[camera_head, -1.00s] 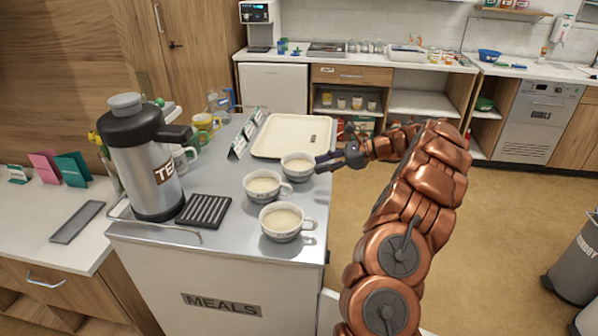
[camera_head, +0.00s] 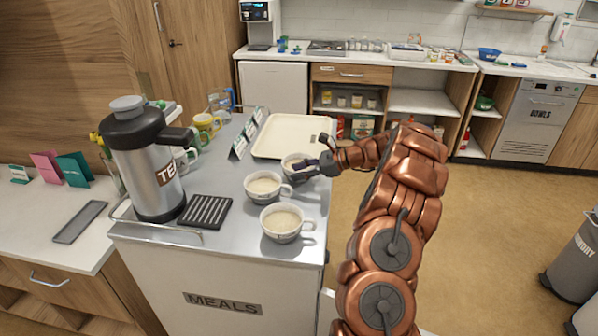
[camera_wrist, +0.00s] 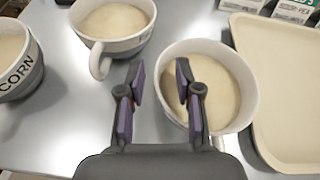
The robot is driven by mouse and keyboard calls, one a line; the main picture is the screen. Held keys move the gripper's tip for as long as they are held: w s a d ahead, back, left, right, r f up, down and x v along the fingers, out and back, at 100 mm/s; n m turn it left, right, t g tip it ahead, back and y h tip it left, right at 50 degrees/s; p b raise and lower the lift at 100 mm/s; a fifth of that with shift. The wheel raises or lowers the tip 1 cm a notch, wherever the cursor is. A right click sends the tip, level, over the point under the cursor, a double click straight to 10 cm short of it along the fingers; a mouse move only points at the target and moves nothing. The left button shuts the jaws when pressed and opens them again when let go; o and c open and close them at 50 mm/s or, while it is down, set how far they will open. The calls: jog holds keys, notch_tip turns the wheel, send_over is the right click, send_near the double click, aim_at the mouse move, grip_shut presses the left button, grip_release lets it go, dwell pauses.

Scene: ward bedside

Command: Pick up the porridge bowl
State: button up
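Three handled cup-like bowls of pale food stand in a row on the steel cart top. The far bowl (camera_head: 290,159) is beside the tray, and in the wrist view it is the right one (camera_wrist: 245,85). The middle bowl (camera_head: 264,186) shows at upper left in the wrist view (camera_wrist: 113,22). The near bowl (camera_head: 283,223) shows at far left (camera_wrist: 22,75), with "CORN" on its side. I cannot read a porridge label on any. My gripper (camera_wrist: 160,80) is open and empty at the far bowl, one finger over its inside, the other outside its left wall.
A cream tray (camera_head: 268,150) lies behind the far bowl. A tea urn (camera_head: 150,170) and a black slotted drip tray (camera_head: 205,211) stand to the left. Yellow mugs (camera_head: 206,122) and small cards (camera_head: 240,143) are at the back.

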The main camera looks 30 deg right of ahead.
grip_shut()
jog(key=shift+r, duration=0.1)
dwell(0.6)
